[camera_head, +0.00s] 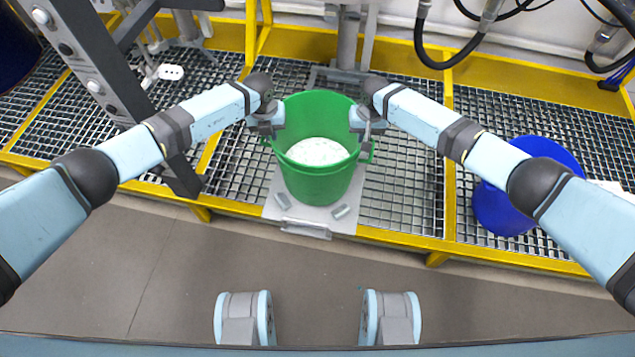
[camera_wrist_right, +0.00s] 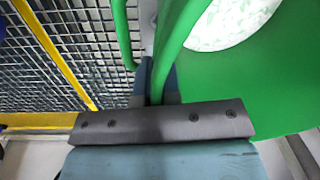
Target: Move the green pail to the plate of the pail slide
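The green pail (camera_head: 318,185), with white contents (camera_head: 318,151), is upright in the middle of the head view. It is over the grey plate (camera_head: 283,197) of the pail slide, which has a handle (camera_head: 306,229) at its front. I cannot tell whether the pail's base touches the plate. My left gripper (camera_head: 268,130) is at the pail's left side handle; its fingertips are hidden. My right gripper (camera_head: 367,130) is at the right side.
A blue drum (camera_head: 515,190) stands on the grating at the right. Another dark blue drum (camera_head: 15,50) is at the far left. Yellow framing (camera_head: 410,241) edges the metal grating (camera_head: 405,190). A grey post (camera_head: 347,40) stands behind the pail. Black hoses (camera_head: 430,50) hang at the back right.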

